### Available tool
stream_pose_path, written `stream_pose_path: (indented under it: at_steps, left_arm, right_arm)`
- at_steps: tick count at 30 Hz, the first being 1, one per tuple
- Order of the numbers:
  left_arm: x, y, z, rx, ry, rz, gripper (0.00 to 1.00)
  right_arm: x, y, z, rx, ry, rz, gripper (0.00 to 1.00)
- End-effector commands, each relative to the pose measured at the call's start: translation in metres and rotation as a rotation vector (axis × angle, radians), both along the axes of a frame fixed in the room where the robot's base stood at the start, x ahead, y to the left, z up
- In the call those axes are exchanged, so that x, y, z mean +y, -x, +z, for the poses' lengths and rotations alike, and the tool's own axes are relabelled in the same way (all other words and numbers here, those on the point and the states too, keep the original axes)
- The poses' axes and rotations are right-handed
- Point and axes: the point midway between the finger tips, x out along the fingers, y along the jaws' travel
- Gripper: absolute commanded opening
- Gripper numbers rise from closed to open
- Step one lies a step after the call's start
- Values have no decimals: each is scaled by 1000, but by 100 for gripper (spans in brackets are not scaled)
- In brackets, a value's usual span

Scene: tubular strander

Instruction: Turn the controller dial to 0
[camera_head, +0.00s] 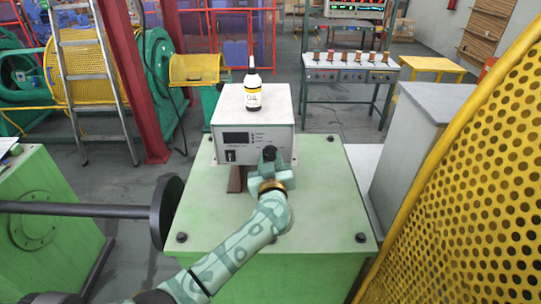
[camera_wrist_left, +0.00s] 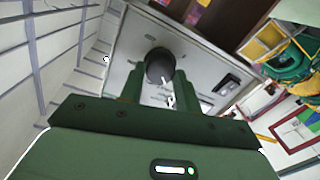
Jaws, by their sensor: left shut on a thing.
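The controller is a light grey box (camera_head: 225,119) on the green cabinet, with a dark display and a small switch on its front. Its black round dial (camera_wrist_left: 160,64) shows in the left wrist view, with a white pointer mark on its lower right side. My left gripper (camera_head: 268,160) is at the right part of the controller's front. Its two green fingers (camera_wrist_left: 158,86) stand on either side of the dial and are shut on it. I cannot read the dial's setting. My right gripper is not in view.
A bottle with a yellow label (camera_head: 253,93) stands on the controller. The green cabinet top (camera_head: 205,205) is clear around my arm, with bolts at its corners. A yellow perforated guard (camera_head: 470,190) rises at the right. A dark shaft with a disc (camera_head: 167,213) lies at the left.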

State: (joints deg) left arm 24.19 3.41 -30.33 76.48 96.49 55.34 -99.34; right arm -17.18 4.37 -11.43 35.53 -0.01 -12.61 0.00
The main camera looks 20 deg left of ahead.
Motion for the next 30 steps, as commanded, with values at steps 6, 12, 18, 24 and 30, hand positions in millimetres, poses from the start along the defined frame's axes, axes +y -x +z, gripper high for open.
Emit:
stream_pose_path:
  at_steps: [6, 12, 18, 24, 30]
  left_arm:
    - [0, 1, 2, -53, 196, 1, 10]
    - [1, 1, 1, -107, 380, 3, 10]
    - [1, 1, 1, -159, 563, 3, 10]
    - [2, 1, 0, -212, 746, 3, 10]
    - [2, 1, -1, -265, 928, 3, 10]
  right_arm:
    - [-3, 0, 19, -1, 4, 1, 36]
    - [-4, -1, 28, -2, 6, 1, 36]
    - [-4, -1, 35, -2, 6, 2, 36]
    - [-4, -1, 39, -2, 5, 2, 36]
    - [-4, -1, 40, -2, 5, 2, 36]
